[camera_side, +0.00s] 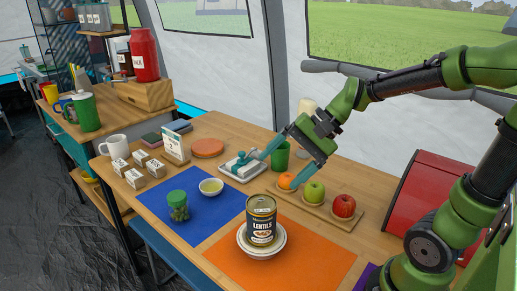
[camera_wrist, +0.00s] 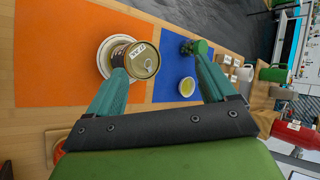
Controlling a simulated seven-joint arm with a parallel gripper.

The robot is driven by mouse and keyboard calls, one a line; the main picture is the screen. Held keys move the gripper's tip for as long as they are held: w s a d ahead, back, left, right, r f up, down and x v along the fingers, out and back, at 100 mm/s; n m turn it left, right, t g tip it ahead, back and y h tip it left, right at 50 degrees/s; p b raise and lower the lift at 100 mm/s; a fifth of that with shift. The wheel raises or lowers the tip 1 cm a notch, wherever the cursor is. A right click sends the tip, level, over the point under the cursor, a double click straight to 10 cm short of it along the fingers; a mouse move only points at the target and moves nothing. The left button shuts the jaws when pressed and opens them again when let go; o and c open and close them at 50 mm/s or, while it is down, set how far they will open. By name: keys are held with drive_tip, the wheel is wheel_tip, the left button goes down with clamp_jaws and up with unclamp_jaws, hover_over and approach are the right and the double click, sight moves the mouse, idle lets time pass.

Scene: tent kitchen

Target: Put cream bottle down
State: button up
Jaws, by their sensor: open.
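In the wrist view nothing is held between the fingers of my gripper (camera_wrist: 160,75).
A lentils can (camera_side: 261,222) stands on a white plate on the orange mat (camera_side: 312,262). A fruit board (camera_side: 348,222) and red box (camera_side: 430,205) are at right.

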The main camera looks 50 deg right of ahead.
drive_tip(key=s+r+n+t+h, duration=0.1)
drive_tip(key=s+n+h, duration=0.3)
drive_tip(key=s+n, duration=0.3)
drive_tip(key=shift+s+a+r+n+t+h, duration=0.25)
drive_tip(key=shift+a+r+n, duration=0.2)
drive_tip(key=shift+n, duration=0.25)
